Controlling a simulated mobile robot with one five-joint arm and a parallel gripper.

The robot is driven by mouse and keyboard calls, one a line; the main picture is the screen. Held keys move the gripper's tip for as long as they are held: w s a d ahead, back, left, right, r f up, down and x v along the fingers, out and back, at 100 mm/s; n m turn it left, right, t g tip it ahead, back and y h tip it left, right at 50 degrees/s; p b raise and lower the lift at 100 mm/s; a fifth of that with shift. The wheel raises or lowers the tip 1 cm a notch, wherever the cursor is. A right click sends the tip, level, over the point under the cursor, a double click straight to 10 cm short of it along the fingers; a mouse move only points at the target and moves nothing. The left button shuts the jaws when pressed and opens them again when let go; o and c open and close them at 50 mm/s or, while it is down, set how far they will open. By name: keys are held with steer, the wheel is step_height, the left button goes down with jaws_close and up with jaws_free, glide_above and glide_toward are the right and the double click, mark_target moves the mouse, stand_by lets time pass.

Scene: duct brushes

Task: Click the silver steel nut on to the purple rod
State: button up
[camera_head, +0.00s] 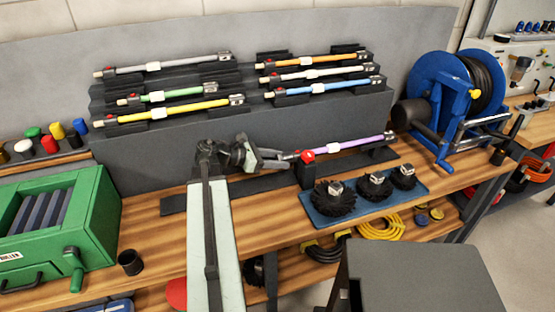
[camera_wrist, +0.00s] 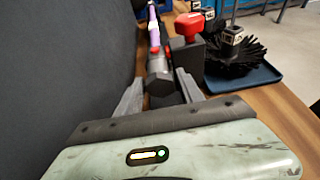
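In the wrist view the rod (camera_wrist: 153,36) runs away from my gripper. My gripper (camera_head: 288,160) is at the rod's left end. Silver metal hubs (camera_head: 336,188) top the black brushes.
A blue tray (camera_head: 328,222) with three round black brushes lies right of my gripper. The red-topped block (camera_wrist: 188,26) stands close to the right finger. A dark stepped rack (camera_head: 240,125) with other coloured rods rises behind. A blue reel (camera_head: 432,85) stands right, a green machine (camera_head: 95,215) left.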

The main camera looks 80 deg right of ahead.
steer(key=shift+o, duration=1)
steer(key=p+v, duration=0.2)
steer(key=v, duration=0.5)
steer(key=shift+w+p, duration=0.35)
steer(key=shift+a+r, duration=0.1)
steer(key=shift+a, duration=0.05)
